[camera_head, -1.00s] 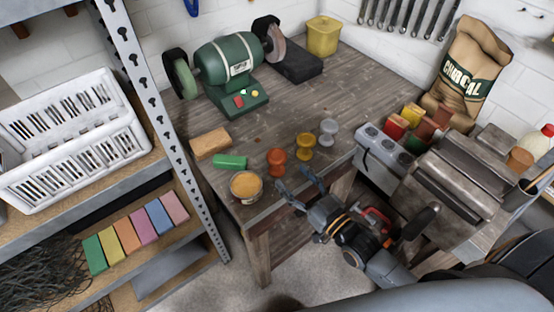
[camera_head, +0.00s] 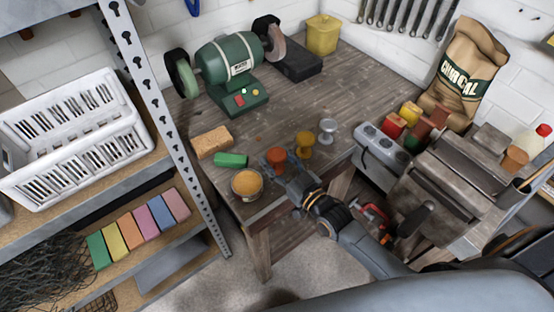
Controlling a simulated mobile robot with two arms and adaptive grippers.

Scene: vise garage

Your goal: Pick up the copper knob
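The copper knob (camera_head: 276,157) stands upright near the front edge of the wooden workbench (camera_head: 330,82), its round top showing and its lower part partly hidden by my gripper. My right gripper (camera_head: 279,168) reaches in from the lower right with its fingers spread, one on either side of the knob. The fingers look open; I cannot tell whether they touch it. My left gripper is out of view.
A yellow knob (camera_head: 304,144) and a silver knob (camera_head: 327,130) stand close by on the right. A green bench grinder (camera_head: 230,66) stands behind.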

